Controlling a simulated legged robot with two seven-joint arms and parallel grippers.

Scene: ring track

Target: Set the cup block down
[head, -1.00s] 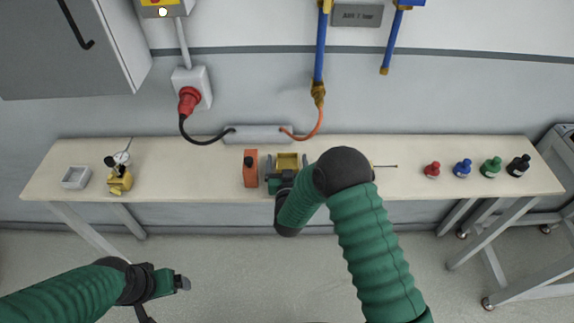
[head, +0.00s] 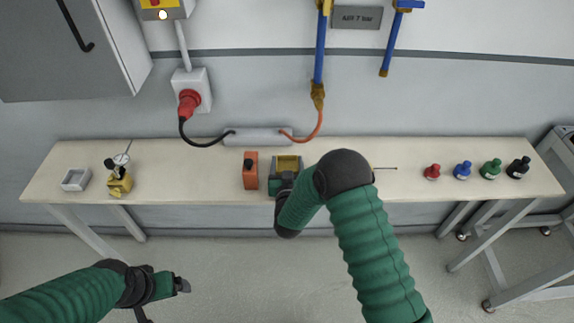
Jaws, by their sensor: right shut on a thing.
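A yellow-topped block (head: 288,162), which looks like the cup block, is at the middle of the bench, just right of the orange block. My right gripper (head: 284,180) is shut on it from the near side. The wrist and forearm hide much of the block and the fingers. I cannot tell whether its underside touches the bench top. My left gripper (head: 168,300) is low at the left, in front of the bench and far from the block. Its fingers are spread apart and empty.
The bench (head: 210,180) also carries an orange block (head: 250,170), a yellow gauge stand (head: 119,183), a grey tray (head: 75,179) and several small bottles (head: 462,169). A thin rod (head: 386,168) shows right of my elbow. A grey box with cables (head: 257,136) is behind. Bare bench lies left of the orange block.

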